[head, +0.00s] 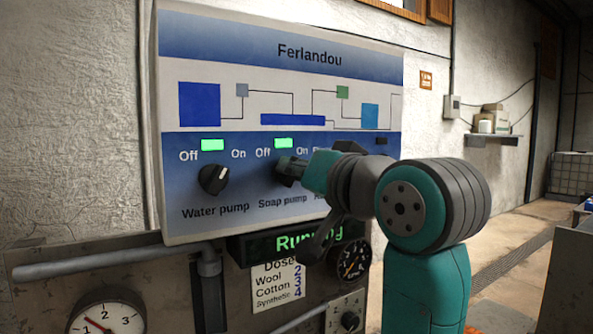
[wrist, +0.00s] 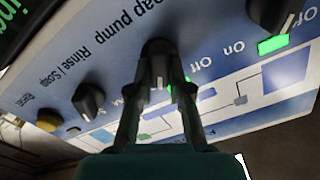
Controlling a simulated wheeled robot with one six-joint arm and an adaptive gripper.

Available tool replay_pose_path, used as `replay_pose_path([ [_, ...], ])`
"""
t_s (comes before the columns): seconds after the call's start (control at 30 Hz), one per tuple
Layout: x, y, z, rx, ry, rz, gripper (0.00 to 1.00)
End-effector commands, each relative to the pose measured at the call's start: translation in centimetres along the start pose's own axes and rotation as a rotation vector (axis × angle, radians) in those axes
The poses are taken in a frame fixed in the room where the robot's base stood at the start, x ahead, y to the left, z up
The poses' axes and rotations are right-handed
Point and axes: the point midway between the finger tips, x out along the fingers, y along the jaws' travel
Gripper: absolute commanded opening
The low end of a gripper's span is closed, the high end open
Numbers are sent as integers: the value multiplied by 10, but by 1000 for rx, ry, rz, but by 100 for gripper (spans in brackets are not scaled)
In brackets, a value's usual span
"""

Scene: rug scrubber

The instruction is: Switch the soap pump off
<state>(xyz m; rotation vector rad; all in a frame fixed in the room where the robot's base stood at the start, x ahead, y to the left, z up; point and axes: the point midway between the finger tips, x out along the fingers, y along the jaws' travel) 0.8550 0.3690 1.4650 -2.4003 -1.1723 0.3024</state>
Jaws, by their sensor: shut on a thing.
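The soap pump knob (wrist: 158,68) is a dark rotary knob between the fingers of my gripper (wrist: 157,62) in the wrist view, and the fingers are shut on it. In the head view my gripper (head: 291,168) reaches the panel from the right and covers most of the knob. The green soap pump lamp (head: 283,143) above the knob is lit; a finger partly hides it in the wrist view (wrist: 171,89). The exact direction of the knob's pointer is hard to tell. "Off" is printed left of the lamp and "On" right of it.
The water pump knob (head: 213,179) is to the left, pointing up-right, under a lit lamp (head: 212,145). The Rinse/Soap knob (wrist: 89,100) and a yellow reset button (wrist: 49,120) are on the other side. A "Running" display (head: 292,239), gauges and a pipe (head: 110,262) are below.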

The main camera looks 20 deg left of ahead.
Motion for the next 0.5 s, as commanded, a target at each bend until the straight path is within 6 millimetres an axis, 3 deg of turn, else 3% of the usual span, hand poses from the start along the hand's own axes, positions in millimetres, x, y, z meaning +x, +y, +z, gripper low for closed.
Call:
replay_pose_path([
  [0.5,0,-3,1,-336,-1,1,0],
])
